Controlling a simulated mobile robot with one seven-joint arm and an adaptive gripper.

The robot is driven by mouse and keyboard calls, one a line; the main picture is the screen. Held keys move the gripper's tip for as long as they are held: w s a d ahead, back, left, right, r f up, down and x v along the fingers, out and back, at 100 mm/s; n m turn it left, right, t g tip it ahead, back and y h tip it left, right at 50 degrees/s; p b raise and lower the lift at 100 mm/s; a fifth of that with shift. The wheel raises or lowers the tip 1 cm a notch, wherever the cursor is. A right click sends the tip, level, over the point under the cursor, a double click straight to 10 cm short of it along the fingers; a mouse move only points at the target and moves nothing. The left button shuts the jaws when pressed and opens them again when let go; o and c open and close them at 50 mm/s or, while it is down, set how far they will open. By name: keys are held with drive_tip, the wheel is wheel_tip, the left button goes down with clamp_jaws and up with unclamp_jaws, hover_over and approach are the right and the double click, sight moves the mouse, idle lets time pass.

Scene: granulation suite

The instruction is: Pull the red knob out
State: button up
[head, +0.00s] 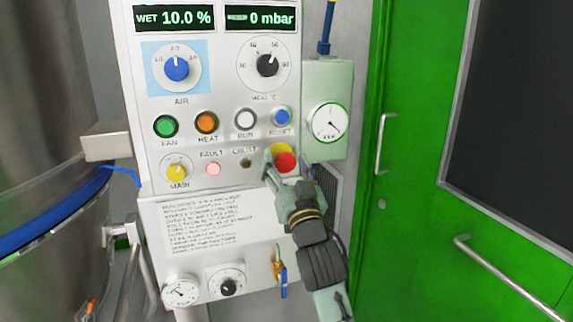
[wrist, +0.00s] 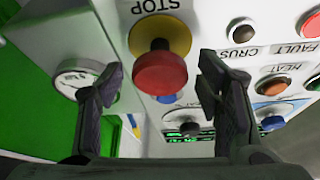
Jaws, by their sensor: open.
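The red knob (head: 285,161) is a mushroom-shaped button on a yellow base at the lower right of the control panel. In the wrist view the red knob (wrist: 160,74) stands out from its yellow ring (wrist: 160,36), with the word STOP beside it. My gripper (head: 287,168) is at the knob in the head view. In the wrist view my gripper (wrist: 160,80) is open, with one finger on each side of the knob and a gap on both sides. Neither finger visibly touches it.
The control panel (head: 220,100) carries several lamps, dials and buttons near the knob. A grey box with a round gauge (head: 328,122) stands just right of it. A blue-handled valve (head: 281,275) is below. A green door (head: 405,200) is at the right, a steel vessel (head: 45,130) at the left.

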drive_tip(key=v, duration=1.2)
